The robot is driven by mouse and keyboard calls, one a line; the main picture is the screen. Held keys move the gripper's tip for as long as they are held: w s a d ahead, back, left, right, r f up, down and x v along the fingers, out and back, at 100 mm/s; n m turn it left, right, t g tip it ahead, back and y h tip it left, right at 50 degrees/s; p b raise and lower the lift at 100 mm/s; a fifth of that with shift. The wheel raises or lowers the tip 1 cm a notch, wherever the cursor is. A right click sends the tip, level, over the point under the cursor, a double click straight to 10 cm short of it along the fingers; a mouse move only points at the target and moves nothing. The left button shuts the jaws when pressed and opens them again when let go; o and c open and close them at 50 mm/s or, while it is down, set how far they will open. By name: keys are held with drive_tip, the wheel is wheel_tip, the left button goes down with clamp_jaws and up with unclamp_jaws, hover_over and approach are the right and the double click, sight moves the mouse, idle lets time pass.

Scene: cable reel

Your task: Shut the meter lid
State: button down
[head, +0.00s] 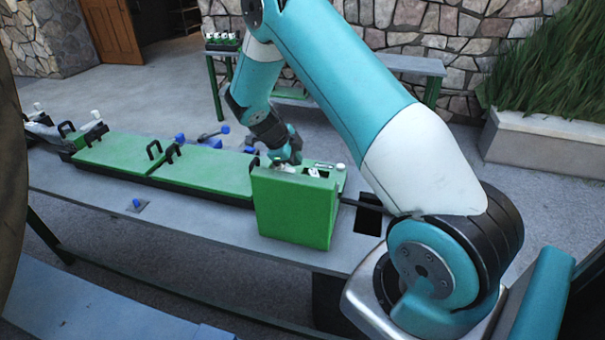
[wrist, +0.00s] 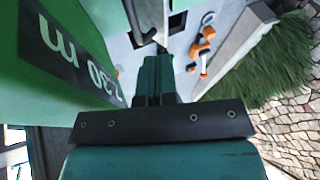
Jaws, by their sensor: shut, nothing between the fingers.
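A green upright panel (head: 295,215), which looks like the open meter lid, stands at the right end of the long green housing in the head view. My gripper (head: 287,158) is behind the panel's top edge in the head view. Its fingers (wrist: 155,75) are shut and empty in the wrist view. I cannot tell whether they touch the panel. The panel hides most of the meter opening and its hinge.
Two flat green covers (head: 205,168) with black handles lie left of the panel. The grey table (head: 190,205) holds blue-ended parts (head: 213,133) behind the housing. A planter with grass (head: 550,90) and a bench (head: 400,64) stand behind. Free floor lies beyond the table.

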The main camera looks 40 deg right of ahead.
drive_tip(key=p+x, duration=0.4)
drive_tip(key=x, duration=0.5)
drive_tip(key=shift+d+f, duration=0.1)
drive_tip(key=shift+f, duration=0.15)
